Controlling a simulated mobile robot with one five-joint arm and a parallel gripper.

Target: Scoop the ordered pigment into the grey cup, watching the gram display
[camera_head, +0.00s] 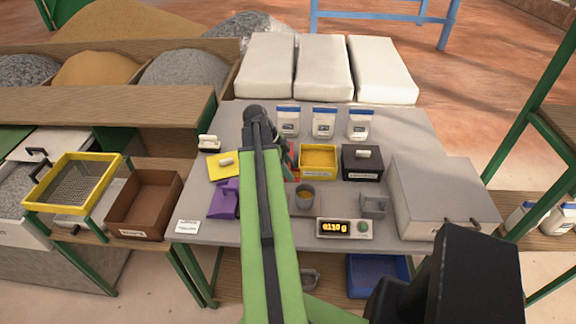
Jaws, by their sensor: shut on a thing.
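The grey cup (305,202) stands upright on the grey table, right of my arm, with some yellow-brown pigment inside. The gram display (344,228) in front of it reads about 0110 g. An open yellow box (318,150) of yellow pigment stands behind the cup. A black box (362,165) with its lid on is to its right. A red box (293,174) is mostly hidden by my arm. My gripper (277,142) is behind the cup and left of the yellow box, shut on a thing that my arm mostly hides. A white card (187,226) lies front left, its text too small to read.
A yellow lid (219,168) and a purple piece (224,203) lie left of my arm. Several white jars (324,124) stand at the back. A grey holder (373,207) and a large grey case (437,190) stand right. Free table shows between cup and holder.

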